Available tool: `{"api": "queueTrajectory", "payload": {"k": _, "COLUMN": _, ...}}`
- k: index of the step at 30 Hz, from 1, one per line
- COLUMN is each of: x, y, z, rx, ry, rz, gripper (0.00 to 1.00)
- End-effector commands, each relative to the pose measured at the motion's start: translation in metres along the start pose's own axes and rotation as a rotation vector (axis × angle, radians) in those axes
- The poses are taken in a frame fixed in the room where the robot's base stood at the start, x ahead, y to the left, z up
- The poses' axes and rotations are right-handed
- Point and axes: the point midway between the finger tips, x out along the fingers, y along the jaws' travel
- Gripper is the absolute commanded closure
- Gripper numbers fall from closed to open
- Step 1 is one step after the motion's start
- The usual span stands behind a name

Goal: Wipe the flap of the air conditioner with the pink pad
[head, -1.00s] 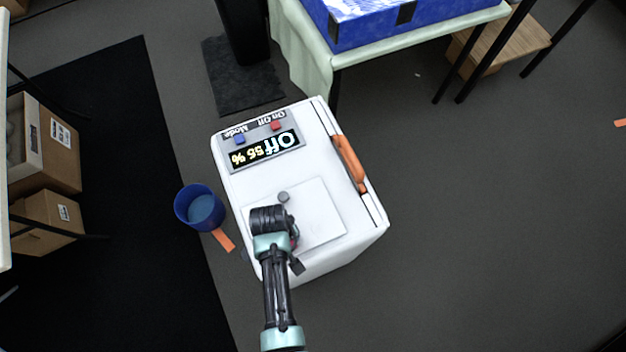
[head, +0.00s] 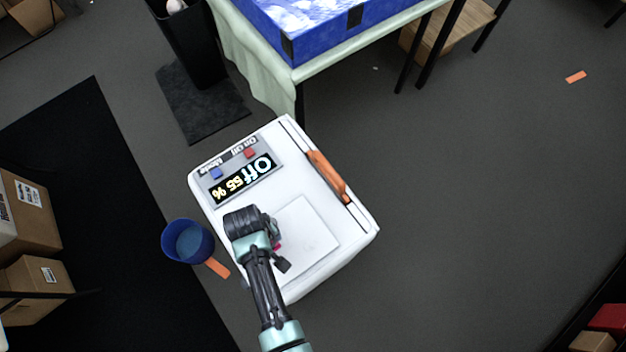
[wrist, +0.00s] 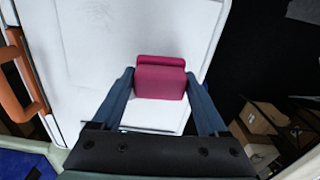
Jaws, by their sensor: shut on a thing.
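The air conditioner is a white box (head: 318,262) standing on the floor, with a control panel showing "Off 55 %". Its flap (head: 305,235) is a flat white panel on the top face. The pink pad (wrist: 160,80) is between the two blue fingers of my gripper (wrist: 162,92) in the wrist view. My gripper is shut on it. In the head view my arm hides most of the pad; only a small pink bit (head: 277,246) shows by the flap's left edge. I cannot tell whether the pad touches the surface.
An orange handle (head: 328,176) runs along the unit's right side. A blue bin (head: 187,242) stands on the floor at left. A table with a pale green cloth (head: 250,62) is behind. Cardboard boxes (head: 35,290) are at far left.

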Motion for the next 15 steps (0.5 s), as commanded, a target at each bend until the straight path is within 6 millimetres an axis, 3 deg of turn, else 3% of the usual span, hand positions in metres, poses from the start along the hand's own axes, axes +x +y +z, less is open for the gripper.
{"api": "queueTrajectory", "payload": {"k": 3, "x": -0.016, "y": 0.001, "z": -0.002, "rx": 0.001, "ry": 0.001, "rz": 0.0, "gripper": 0.76}}
{"api": "queueTrajectory", "payload": {"k": 15, "x": -0.047, "y": 0.003, "z": -0.008, "rx": 0.003, "ry": 0.001, "rz": 0.0, "gripper": 0.76}}
